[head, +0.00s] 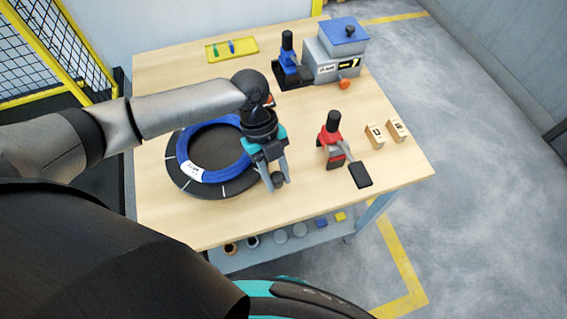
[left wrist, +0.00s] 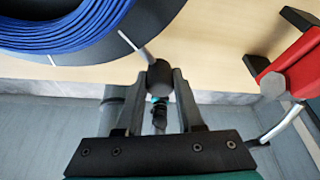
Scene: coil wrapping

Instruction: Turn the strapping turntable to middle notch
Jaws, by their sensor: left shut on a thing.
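The strapping turntable (head: 178,176) is a dark round disc with white marks on its rim, at the left of the table. A blue coil (head: 212,177) with a white label lies flat on it. My left gripper (head: 277,183) is at the disc's near right side, shut on the turntable's black knob (head: 278,178). In the left wrist view the knob (left wrist: 159,74) sits between both fingers, on a thin grey rod running toward the disc (left wrist: 163,18). My forearm and wrist hide part of the coil's far right side. My right gripper is not in view.
A red tool (head: 331,136) with a black pad stands right of my left gripper, close by. Two labelled wooden blocks (head: 375,136) stand further right. A blue-and-grey machine (head: 338,47) and a yellow tray (head: 225,51) are at the back.

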